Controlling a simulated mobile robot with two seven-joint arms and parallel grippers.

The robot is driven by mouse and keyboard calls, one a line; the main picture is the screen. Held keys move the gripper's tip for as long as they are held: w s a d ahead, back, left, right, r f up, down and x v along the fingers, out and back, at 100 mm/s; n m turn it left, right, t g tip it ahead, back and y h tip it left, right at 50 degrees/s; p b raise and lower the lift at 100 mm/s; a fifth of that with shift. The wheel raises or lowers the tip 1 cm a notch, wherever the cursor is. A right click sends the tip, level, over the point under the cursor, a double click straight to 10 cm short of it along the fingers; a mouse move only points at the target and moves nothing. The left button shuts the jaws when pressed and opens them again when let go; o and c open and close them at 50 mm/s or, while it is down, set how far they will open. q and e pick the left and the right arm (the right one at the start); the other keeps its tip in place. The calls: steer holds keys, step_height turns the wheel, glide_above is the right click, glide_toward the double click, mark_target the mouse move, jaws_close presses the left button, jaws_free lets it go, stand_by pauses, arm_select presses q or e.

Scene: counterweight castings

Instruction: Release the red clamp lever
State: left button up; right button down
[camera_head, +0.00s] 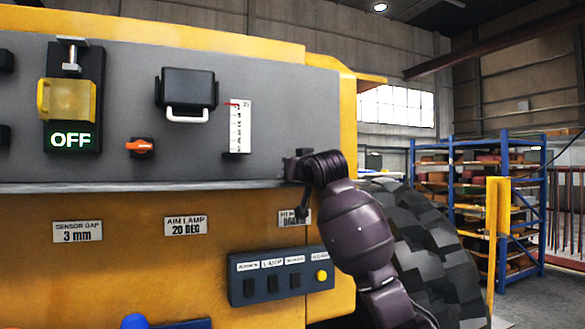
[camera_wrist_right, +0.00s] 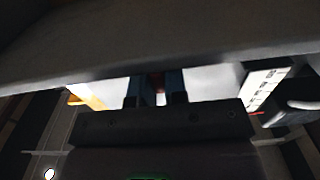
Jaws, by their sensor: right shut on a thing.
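My right gripper (camera_head: 298,170) is at the lower right edge of the grey panel (camera_head: 270,80), above a label partly covered by the arm. In the right wrist view its two dark fingers (camera_wrist_right: 157,90) are close together, with a small red piece, the red clamp lever (camera_wrist_right: 159,88), between them. The gripper is shut on it. Most of the lever is hidden by the fingers, and it does not show in the head view behind the gripper. The lever's angle cannot be told. My left gripper is in neither view.
On the panel are a yellow guard (camera_head: 66,100) over an OFF display (camera_head: 71,140), a black box with a white handle (camera_head: 187,115), an orange knob (camera_head: 140,147) and a white scale (camera_head: 238,127). A button box (camera_head: 280,276) sits below. A large tyre (camera_head: 430,240) stands right.

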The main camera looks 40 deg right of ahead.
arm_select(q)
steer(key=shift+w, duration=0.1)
arm_select(e)
steer(key=c, duration=1.2)
jaws_free()
steer(key=shift+d, duration=0.1)
steer(key=shift+o, duration=0.2)
arm_select(q)
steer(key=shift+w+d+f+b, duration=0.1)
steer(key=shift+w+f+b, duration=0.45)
steer(key=shift+b, duration=0.65)
arm_select(e)
steer(key=v, duration=1.1)
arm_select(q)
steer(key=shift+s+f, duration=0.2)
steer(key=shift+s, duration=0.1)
arm_select(e)
steer(key=shift+w, duration=0.1)
